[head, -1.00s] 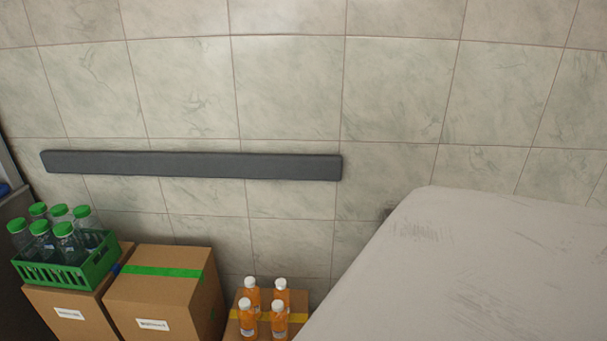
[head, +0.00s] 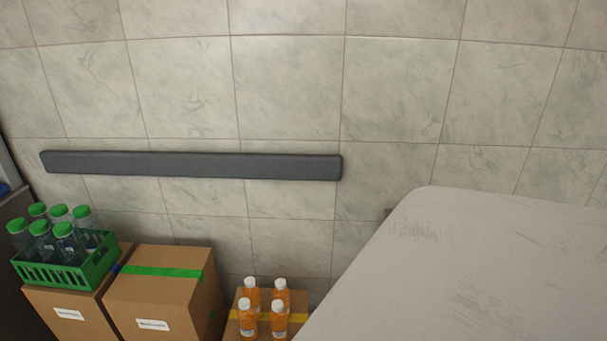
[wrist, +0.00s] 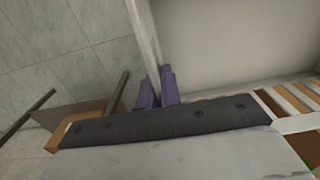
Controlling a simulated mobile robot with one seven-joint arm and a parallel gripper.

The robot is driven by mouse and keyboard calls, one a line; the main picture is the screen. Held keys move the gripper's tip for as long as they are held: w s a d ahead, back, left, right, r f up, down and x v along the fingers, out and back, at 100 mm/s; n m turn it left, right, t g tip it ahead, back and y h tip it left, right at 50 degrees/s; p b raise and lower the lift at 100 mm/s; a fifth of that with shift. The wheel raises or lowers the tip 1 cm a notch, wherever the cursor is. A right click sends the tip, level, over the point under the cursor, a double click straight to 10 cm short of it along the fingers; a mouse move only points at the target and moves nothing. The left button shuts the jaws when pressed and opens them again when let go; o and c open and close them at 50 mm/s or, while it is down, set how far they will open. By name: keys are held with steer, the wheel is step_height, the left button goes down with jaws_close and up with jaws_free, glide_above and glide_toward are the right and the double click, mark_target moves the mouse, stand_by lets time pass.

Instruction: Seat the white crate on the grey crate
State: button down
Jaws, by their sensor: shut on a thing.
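In the wrist view, my gripper (wrist: 157,88) has its two purple fingers closed on the thin pale wall of what looks like the white crate (wrist: 228,45). One finger is on each side of that wall. The crate's pale inside fills the upper right of the view, and most of its outline is cut off. I cannot make out the grey crate in either view. I cannot tell whether the white crate touches anything below it. The head view shows neither my gripper nor the white crate.
In the head view, a green crate (head: 95,268) of green-capped bottles stands on a cardboard box at left. Another cardboard box (head: 165,290) and several orange bottles (head: 277,318) are beside it. A large pale grey surface (head: 480,270) fills the lower right. A dark bar (head: 190,164) crosses the tiled wall.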

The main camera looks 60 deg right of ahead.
steer(key=c, duration=1.6)
jaws_free()
steer(key=shift+o, duration=0.4)
steer(key=shift+f, duration=0.1)
